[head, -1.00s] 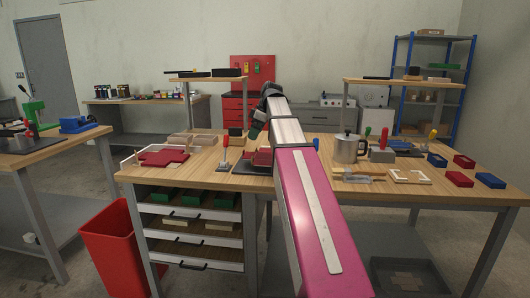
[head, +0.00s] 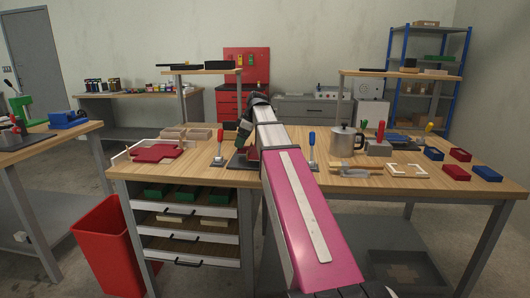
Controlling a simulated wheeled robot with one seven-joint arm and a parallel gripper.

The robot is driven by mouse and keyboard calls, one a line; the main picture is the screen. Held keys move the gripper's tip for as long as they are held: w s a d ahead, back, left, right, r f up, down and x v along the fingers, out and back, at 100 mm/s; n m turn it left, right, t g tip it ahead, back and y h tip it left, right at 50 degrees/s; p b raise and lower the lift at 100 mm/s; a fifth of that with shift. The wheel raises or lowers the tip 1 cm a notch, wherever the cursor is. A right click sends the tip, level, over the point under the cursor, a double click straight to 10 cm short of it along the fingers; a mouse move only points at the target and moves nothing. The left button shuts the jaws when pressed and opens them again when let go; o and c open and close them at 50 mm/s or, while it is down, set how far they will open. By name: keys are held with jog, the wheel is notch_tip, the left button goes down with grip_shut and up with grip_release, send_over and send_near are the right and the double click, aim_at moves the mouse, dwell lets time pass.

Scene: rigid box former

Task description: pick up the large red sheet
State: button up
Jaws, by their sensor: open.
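The large red sheet (head: 155,152) is a flat, cross-shaped piece. It lies in a low white-walled tray (head: 122,159) at the left end of the wooden workbench. My gripper (head: 242,140) is at the far end of my pink and white arm, to the right of the sheet and clearly apart from it. It is small, dark and turned downward, above a dark plate with a red piece (head: 240,160) near the bench's middle. It is open, and I see nothing held in it. My arm hides part of that plate.
A red-handled toggle clamp (head: 219,148) stands between the sheet and my gripper. A blue-handled clamp (head: 312,150) stands right of my arm. Wooden boxes (head: 187,134) sit behind the sheet. A metal pot (head: 345,141) and small red and blue bins (head: 457,155) are at right.

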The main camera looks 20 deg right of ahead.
jog(key=x, duration=0.2)
jog(key=shift+a+f, duration=0.15)
jog(key=shift+f, duration=0.1)
jog(key=c, duration=0.6)
jog(key=shift+r, duration=0.1)
